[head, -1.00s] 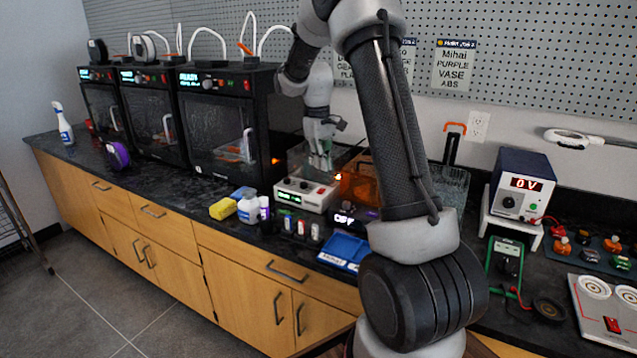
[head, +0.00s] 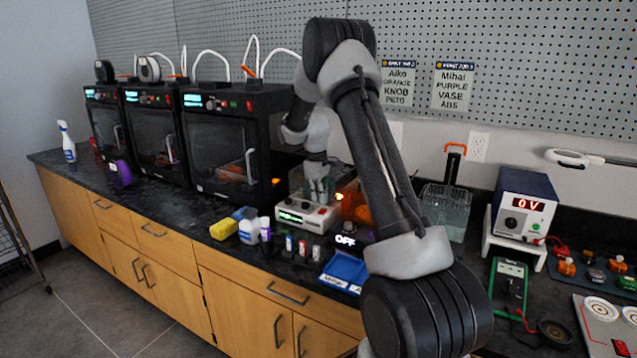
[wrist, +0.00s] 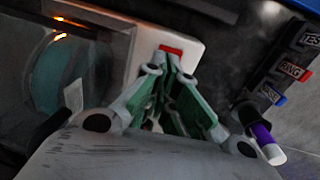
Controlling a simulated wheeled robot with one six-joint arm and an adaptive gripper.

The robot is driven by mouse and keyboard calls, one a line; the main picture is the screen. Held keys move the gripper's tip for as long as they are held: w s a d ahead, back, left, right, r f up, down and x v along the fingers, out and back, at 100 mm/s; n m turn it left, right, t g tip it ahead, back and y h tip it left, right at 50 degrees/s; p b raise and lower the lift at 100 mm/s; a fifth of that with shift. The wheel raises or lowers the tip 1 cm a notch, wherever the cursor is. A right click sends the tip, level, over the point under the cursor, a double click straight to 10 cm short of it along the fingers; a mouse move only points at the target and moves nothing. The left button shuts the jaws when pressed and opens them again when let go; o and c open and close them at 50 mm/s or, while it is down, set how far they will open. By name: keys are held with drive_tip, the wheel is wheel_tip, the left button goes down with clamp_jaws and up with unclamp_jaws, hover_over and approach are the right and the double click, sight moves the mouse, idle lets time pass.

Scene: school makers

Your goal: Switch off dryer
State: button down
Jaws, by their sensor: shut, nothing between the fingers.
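A white appliance (head: 292,218) with a lit green display, knobs and a clear cover stands on the counter, and looks like the dryer; no label naming it is readable. In the wrist view a red switch (wrist: 172,49) shows on a white surface (wrist: 190,30), just beyond my fingertips. My gripper (head: 318,199) is shut and empty, pointing down at the right part of the appliance. Its green fingers also show in the wrist view (wrist: 172,70). I cannot tell whether they touch the switch, which they partly hide. A round teal shape (wrist: 62,75) shows through the clear cover.
An orange-covered unit (head: 352,195) stands close on the right, with an OFF display (head: 345,240) in front, partly behind my arm. Black printers (head: 235,140) stand left.

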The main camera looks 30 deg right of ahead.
sight(320, 212)
drive_tip(key=shift+w+d+f, duration=0.1)
drive_tip(key=shift+f, duration=1.25)
drive_tip(key=shift+w+d+f, duration=0.1)
drive_tip(key=shift+d+f, duration=0.2)
drive_tip(key=shift+f, duration=0.3)
drive_tip(key=shift+s+a, duration=0.15)
drive_tip(key=shift+s, duration=0.05)
drive_tip(key=shift+s+a, duration=0.3)
drive_tip(key=shift+a, duration=0.2)
wheel_tip(320, 212, up, 12)
drive_tip(key=shift+a+r, duration=0.25)
drive_tip(key=shift+a, duration=0.15)
